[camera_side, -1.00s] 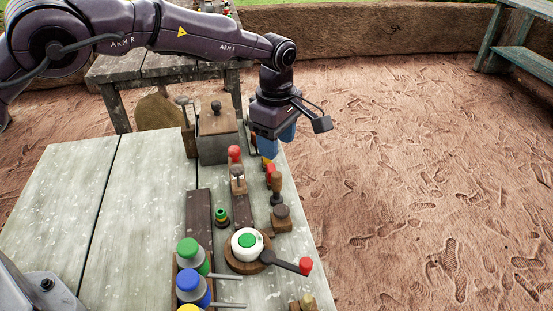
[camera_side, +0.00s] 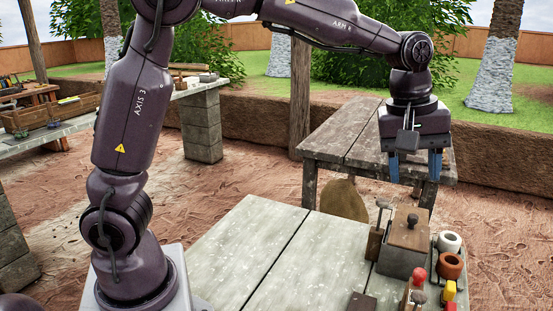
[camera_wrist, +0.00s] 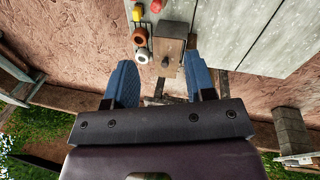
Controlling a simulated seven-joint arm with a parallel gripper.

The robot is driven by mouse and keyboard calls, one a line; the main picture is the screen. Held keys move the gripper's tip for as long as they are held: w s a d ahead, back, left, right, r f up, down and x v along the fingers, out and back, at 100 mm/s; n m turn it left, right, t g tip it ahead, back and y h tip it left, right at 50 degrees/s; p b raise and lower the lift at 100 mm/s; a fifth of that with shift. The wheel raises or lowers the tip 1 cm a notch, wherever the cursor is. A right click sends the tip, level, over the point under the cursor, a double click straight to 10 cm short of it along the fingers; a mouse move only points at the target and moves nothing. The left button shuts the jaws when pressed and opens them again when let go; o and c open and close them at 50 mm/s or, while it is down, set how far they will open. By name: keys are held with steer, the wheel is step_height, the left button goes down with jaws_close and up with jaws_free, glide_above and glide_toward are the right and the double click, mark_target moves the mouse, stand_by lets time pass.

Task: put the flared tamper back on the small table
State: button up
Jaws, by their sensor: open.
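My gripper (camera_side: 414,178) hangs open in the side view, its blue fingers in front of the small weathered table (camera_side: 345,130). No object shows between the fingers there. In the wrist view my gripper (camera_wrist: 160,72) has its two fingers spread apart. I cannot pick out the flared tamper for certain. A wooden tool with a dark knob (camera_side: 375,242) stands upright just left of a lidded wooden box on the near worktable. Another dark-knobbed piece (camera_side: 418,297) is at the lower edge. The visible top of the small table is bare; part is hidden by my gripper.
The near worktable (camera_side: 265,250) is clear at left. At its right are the box (camera_side: 402,258), a white ring (camera_side: 449,241), a brown ring (camera_side: 450,266), a red-knobbed tool (camera_side: 418,274) and a yellow piece (camera_side: 449,290). A post (camera_side: 299,100) stands behind.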

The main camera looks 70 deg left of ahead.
steer(key=s+a+m+t, duration=0.1)
steer(key=s+a+m, duration=0.1)
steer(key=s, duration=0.5)
steer(key=s+a+m+t, duration=0.1)
steer(key=s+a+m, duration=0.2)
steer(key=s+m, duration=0.2)
steer(key=s+a+r+m+t+y, duration=0.1)
steer(key=s+a+m, duration=0.2)
steer(key=s, duration=0.8)
steer(key=shift+m, duration=0.6)
